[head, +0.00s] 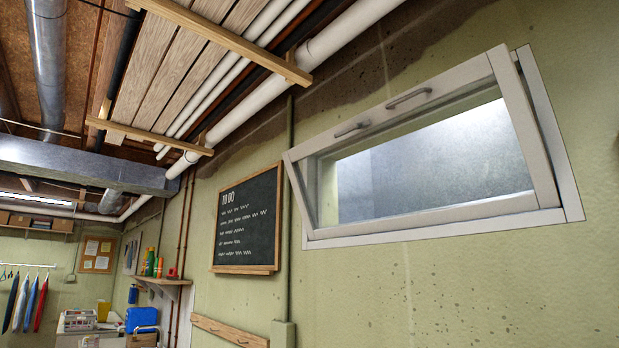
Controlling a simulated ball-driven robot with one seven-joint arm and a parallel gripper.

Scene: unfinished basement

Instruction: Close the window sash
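The window sash (533,128) is a white framed pane high on the green wall at the right. It is hinged along its bottom edge and tilts inward at the top, so it stands partly open from the white outer frame (566,185). Two grey handles, a left one (351,129) and a right one (409,96), sit on its top rail. The glass (435,160) is frosted and pale. My gripper is not in view.
A chalkboard (247,219) hangs left of the window, with a vertical conduit (288,200) between them. White pipes (330,35) and wooden slats run overhead close to the window's top. A shelf with bottles (160,282) is further back. The wall below the window is bare.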

